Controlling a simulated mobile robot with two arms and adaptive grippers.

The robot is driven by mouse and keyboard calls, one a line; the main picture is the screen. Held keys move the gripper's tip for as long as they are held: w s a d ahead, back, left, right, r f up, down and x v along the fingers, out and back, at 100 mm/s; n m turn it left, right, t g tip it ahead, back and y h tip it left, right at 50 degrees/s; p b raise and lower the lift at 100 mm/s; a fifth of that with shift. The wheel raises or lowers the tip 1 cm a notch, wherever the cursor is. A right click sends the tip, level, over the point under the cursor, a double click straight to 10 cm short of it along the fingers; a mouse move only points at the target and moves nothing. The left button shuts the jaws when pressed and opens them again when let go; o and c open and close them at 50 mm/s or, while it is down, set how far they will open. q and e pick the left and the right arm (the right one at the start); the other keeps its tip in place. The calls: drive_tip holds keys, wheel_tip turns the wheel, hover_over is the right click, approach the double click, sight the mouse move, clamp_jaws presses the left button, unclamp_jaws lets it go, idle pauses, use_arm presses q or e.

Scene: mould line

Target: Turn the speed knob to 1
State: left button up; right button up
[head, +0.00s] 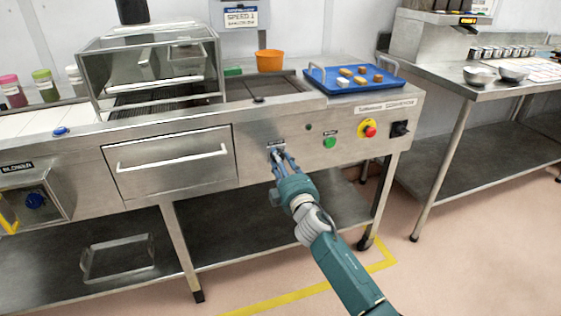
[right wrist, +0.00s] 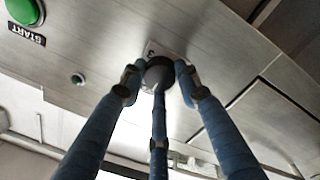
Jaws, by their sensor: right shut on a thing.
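The speed knob (right wrist: 158,74) is a dark round knob on the steel front panel of the conveyor. In the right wrist view the fingers of my right gripper (right wrist: 160,80) stand around it, shut on it. The knob's pointer and most of its scale are hidden or too small to read. In the head view my right gripper (head: 279,155) reaches the panel just below a small label, and its fingers cover the knob. A sign (head: 241,17) on the wall above reads SPEED:1. My left gripper is not in view.
Right of the knob on the panel are a green start button (head: 330,142), a red emergency stop (head: 369,131) and a black switch (head: 400,129). A drawer (head: 170,162) is at the left. A blue tray (head: 356,87) and an orange cup (head: 270,61) stand above.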

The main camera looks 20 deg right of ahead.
drive_tip(key=shift+a+r, duration=0.3)
drive_tip(key=o, duration=1.1)
drive_tip(key=shift+a, duration=0.1)
drive_tip(key=shift+f, duration=0.1)
drive_tip(key=s, duration=1.2)
drive_tip(key=shift+f, duration=0.3)
